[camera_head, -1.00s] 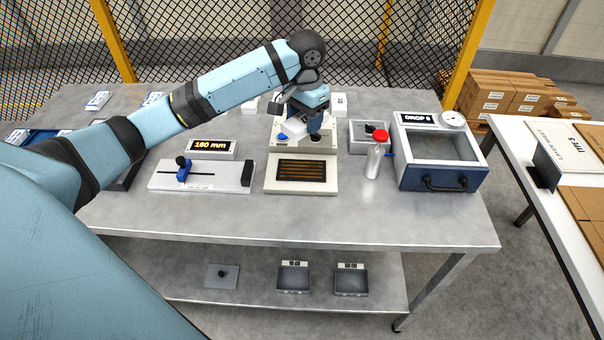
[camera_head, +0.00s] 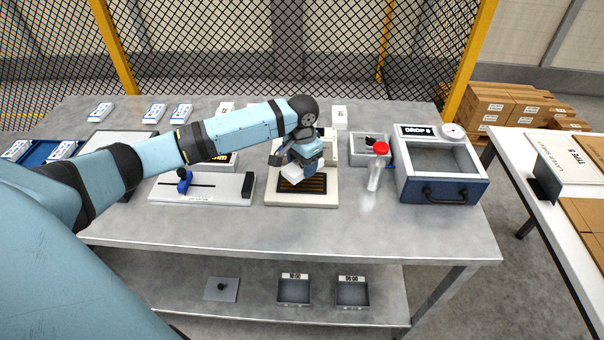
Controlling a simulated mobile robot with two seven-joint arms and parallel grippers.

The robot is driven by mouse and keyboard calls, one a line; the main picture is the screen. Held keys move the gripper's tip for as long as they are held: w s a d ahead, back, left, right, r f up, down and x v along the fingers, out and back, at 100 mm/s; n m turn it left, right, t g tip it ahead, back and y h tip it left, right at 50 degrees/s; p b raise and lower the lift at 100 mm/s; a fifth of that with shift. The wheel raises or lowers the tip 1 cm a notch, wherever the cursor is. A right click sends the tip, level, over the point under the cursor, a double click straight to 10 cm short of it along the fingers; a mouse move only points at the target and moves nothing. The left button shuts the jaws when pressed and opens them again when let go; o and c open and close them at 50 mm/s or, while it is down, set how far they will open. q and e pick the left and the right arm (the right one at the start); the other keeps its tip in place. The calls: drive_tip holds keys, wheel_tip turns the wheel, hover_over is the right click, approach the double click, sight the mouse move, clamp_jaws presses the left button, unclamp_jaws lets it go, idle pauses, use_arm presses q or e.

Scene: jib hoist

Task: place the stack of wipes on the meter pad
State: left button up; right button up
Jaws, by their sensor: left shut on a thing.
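My left gripper (camera_head: 291,165) is shut on a small white block, which I take to be the stack of wipes (camera_head: 292,174). It holds the stack over the dark, orange-striped pad (camera_head: 317,188) of the white device (camera_head: 302,200) at the middle of the table. I take this pad to be the meter pad. The gripper hides the pad's back left part and much of the device behind it. I cannot tell whether the stack touches the pad. My right gripper is not in view.
A red-capped bottle (camera_head: 376,168) stands to the right, near a drop box (camera_head: 440,185) with a handle. A white slide gauge (camera_head: 222,192) lies to the left. Blue-and-white packs (camera_head: 154,113) lie at the back left. The front strip of the metal table (camera_head: 290,235) is clear.

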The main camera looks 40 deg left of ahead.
sight(302, 182)
use_arm(q)
drive_tip(key=shift+f, duration=2.1)
drive_tip(key=o, duration=0.9)
drive_tip(key=shift+f, duration=0.1)
wheel_tip(302, 182, up, 12)
drive_tip(key=shift+r+b, duration=0.2)
drive_tip(key=shift+b, duration=0.1)
